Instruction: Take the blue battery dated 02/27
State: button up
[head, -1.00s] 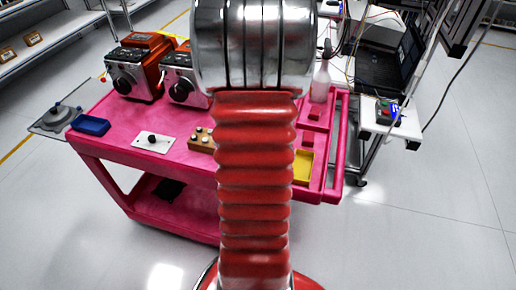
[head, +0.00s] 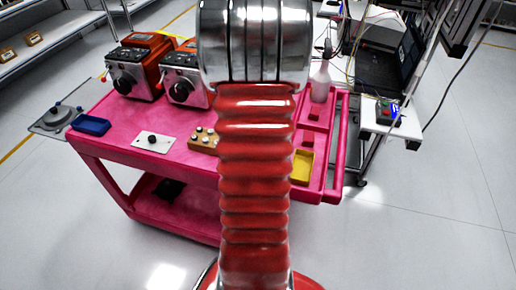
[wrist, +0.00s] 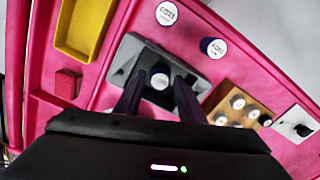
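In the wrist view, a round battery (wrist: 160,77) with a white labelled top and dark blue side stands in a grey holder (wrist: 193,70). My gripper (wrist: 160,86) is over this holder, its two dark fingers apart on either side of the battery. Another dark blue battery with a white top (wrist: 213,47) stands just right of the holder. A further white-topped battery (wrist: 166,13) stands at the top. The dates are too small and blurred to read surely. In the head view my arm hides the holder and gripper.
The pink cart (head: 120,120) bears a yellow tray (head: 302,167), a wooden block (head: 203,139) with several round pieces, a white plate with a black knob (head: 153,140), a blue tray (head: 91,125) and two orange-grey machines (head: 138,70). A bottle (head: 320,85) stands at the back right.

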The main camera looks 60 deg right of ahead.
jog(key=shift+c, duration=0.6)
jog(key=c, duration=0.6)
jog(key=shift+r, duration=2.3)
